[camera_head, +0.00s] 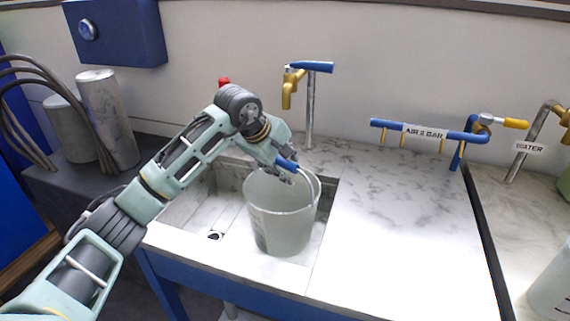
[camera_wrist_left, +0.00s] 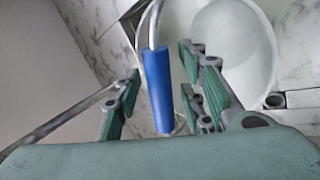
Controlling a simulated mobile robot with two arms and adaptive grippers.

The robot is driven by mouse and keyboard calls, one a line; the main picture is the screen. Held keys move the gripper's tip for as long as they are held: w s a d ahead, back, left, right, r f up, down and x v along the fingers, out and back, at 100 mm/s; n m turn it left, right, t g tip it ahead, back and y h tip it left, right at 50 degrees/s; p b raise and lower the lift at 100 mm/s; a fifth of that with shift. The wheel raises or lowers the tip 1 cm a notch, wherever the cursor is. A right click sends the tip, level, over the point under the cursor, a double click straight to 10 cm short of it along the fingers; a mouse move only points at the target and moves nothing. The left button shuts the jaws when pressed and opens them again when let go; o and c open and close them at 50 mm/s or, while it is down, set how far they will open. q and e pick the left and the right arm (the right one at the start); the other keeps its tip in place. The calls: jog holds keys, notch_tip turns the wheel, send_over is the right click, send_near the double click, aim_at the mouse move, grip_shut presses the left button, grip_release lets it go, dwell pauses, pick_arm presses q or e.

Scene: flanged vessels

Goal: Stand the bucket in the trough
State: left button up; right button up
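The bucket (camera_head: 281,222) is a pale, translucent pail with a wire handle and a blue grip (camera_wrist_left: 158,88). It is upright inside the sink-like trough (camera_head: 185,205), near its right end. Whether its base touches the trough floor is hard to tell. My left gripper (camera_head: 284,173) is above the bucket's rim at the raised handle. In the left wrist view the blue grip lies between the spread fingers, close to the right one, with a gap to the left one. The white bucket mouth (camera_wrist_left: 225,35) shows behind. My right gripper is not in view.
A gold tap with a blue lever (camera_head: 310,68) stands behind the trough. A blue air pipe (camera_head: 425,132) and a water tap (camera_head: 540,135) are farther right. The marble counter (camera_head: 400,230) right of the trough is clear. Grey cylinders (camera_head: 105,118) stand at the left.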

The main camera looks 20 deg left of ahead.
pick_arm(q)
jog(key=b+v, duration=0.1)
jog(key=v, duration=1.1)
jog(key=shift+r, duration=0.15)
